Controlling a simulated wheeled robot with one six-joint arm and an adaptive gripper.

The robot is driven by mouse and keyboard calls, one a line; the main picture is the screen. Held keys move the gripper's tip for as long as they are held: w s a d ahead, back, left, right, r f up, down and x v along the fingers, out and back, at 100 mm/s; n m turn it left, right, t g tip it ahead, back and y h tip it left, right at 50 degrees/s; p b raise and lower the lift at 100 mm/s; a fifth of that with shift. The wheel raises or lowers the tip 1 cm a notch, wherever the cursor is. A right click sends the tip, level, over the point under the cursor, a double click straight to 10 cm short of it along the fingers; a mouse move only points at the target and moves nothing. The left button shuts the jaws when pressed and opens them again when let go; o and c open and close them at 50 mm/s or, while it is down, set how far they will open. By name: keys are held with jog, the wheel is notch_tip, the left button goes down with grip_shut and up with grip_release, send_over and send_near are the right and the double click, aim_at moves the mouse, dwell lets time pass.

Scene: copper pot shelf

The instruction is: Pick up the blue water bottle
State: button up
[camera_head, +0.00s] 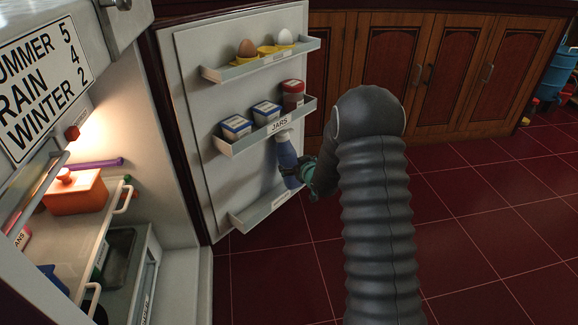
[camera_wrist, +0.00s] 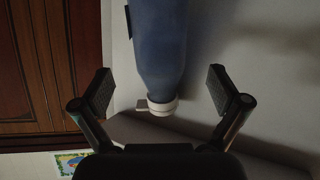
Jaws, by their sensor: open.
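The blue water bottle (camera_head: 287,156) has a white cap and stands in front of the fridge door's inner side, above the bottom door shelf. In the wrist view the bottle (camera_wrist: 160,45) extends between the two fingers, its white cap toward my palm. My gripper (camera_head: 297,172) is at the bottle's side in the head view, partly hidden by my arm. In the wrist view my gripper (camera_wrist: 160,92) is open, with a visible gap on each side of the bottle. The bottle's lower end is out of the wrist view.
The middle door shelf (camera_head: 268,128), labelled JARS, holds two blue-and-white containers and a red-lidded jar just above the bottle. The bottom door shelf (camera_head: 262,208) is below it. The open fridge interior with an orange pot (camera_head: 76,192) is at left.

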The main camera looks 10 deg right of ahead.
aim_at(291, 160)
jog(key=shift+b+x, duration=0.3)
jog(key=shift+x, duration=2.35)
jog(key=shift+r, duration=0.15)
jog(key=c, duration=1.9)
